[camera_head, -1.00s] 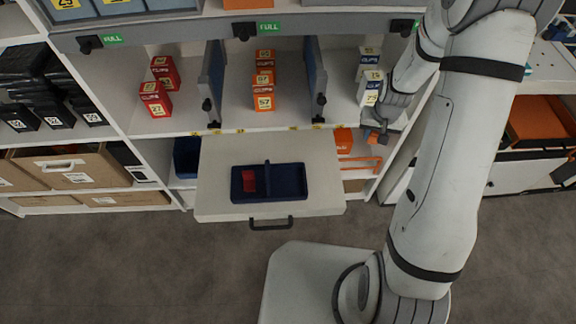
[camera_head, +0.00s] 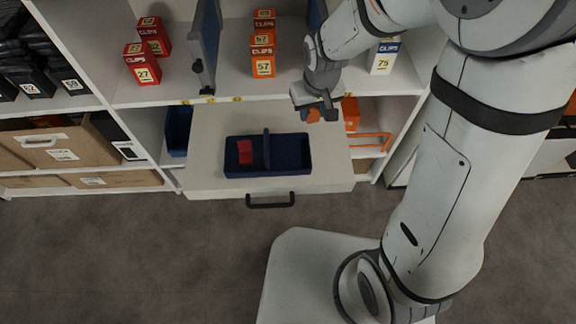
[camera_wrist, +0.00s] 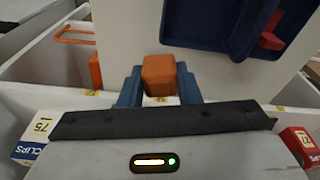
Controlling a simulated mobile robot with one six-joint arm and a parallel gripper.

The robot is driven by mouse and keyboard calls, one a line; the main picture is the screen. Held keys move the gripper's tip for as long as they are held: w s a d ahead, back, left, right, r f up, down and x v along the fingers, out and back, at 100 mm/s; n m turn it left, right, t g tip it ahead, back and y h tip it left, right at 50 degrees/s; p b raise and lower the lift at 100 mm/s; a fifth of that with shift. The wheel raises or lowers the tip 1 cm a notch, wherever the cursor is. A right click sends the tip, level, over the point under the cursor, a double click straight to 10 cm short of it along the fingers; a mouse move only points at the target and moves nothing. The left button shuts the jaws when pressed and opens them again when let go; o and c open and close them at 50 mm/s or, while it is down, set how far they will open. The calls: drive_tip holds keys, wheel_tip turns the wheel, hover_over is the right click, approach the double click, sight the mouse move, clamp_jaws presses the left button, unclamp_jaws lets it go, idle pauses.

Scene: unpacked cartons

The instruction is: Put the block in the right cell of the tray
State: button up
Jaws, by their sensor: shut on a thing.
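My gripper (camera_head: 322,112) is shut on an orange block, to the right of the tray and above the back right of the pulled-out board in the head view. In the wrist view the orange block (camera_wrist: 158,74) sits between the two blue fingers. The dark blue tray (camera_head: 268,173) has a divider making two cells. Its left cell holds a red block (camera_head: 245,152); its right cell (camera_head: 290,152) looks empty. In the wrist view the tray (camera_wrist: 205,38) is at the top right, with the red block (camera_wrist: 271,41) partly shown. The gripper is apart from the tray.
The tray rests on a pale pulled-out board (camera_head: 215,185) with a dark handle (camera_head: 270,203). Shelves behind hold red boxes (camera_head: 142,65), orange clip boxes (camera_head: 263,60) and a white-blue box (camera_head: 384,57). An orange box (camera_head: 350,113) stands right of the board.

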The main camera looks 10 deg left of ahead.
drive_tip(key=s+a+n+b, duration=0.2)
drive_tip(key=s+a, duration=0.2)
drive_tip(key=s, duration=0.1)
drive_tip(key=b, duration=0.1)
hover_over(289, 155)
drive_tip(key=f, duration=0.5)
drive_tip(key=shift+s+d+f, duration=0.2)
drive_tip(key=shift+f, duration=0.2)
drive_tip(key=shift+f+b, duration=0.65)
drive_tip(key=shift+f, duration=1.6)
drive_tip(key=shift+f, duration=0.1)
drive_tip(key=o, duration=0.9)
drive_tip(key=shift+o, duration=0.2)
